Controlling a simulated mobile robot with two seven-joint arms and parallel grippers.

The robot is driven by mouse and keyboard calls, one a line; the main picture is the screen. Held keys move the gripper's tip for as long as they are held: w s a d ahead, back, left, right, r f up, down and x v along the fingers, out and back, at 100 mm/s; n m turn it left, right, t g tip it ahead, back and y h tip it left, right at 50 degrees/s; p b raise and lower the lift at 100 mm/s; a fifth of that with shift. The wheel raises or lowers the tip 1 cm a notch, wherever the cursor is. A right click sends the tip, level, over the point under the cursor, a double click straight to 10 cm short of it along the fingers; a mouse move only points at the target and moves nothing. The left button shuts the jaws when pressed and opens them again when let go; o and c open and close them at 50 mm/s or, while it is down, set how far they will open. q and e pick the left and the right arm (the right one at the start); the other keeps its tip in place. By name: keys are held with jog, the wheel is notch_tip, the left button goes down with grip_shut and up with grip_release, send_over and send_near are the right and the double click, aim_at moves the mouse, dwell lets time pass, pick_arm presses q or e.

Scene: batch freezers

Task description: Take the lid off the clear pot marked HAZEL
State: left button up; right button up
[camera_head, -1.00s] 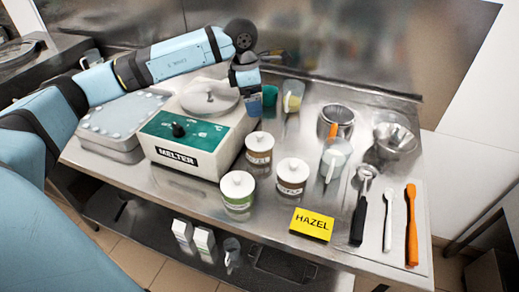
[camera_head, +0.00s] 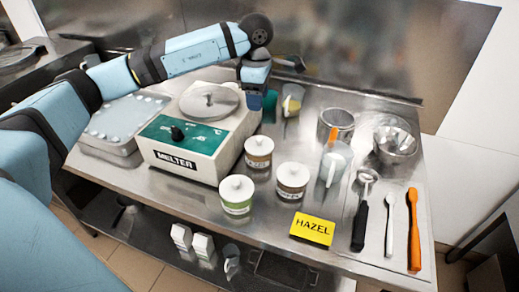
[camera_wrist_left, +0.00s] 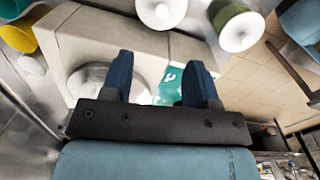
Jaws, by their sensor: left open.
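Three clear pots with white knobbed lids stand in front of and to the right of the melter: a green-labelled pot (camera_head: 237,205), a brown-labelled pot (camera_head: 259,160) behind it, and another brown-labelled pot (camera_head: 291,190) to the right. Their label words are too small to read. All three lids are on. My left gripper (camera_head: 257,103) is above the back right part of the melter, behind the pots. In the left wrist view, its fingers (camera_wrist_left: 159,75) are apart and empty over the melter. A green pot (camera_wrist_left: 238,27) shows at the top right. My right gripper is out of view.
The white melter (camera_head: 195,165) is at the left. Metal bowl (camera_head: 394,142), steel pot (camera_head: 336,122), clear jug (camera_head: 335,163), scoop (camera_head: 361,215) and orange spatula (camera_head: 414,235) are at the right. Some bare steel lies behind the pots.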

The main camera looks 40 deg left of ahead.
aim_at(258, 138)
pick_arm(q)
notch_tip(258, 138, down, 14)
jog(key=shift+d+r+p, duration=0.1)
jog(key=shift+r+p, duration=0.1)
jog(key=shift+p, duration=0.3)
jog(key=c, duration=1)
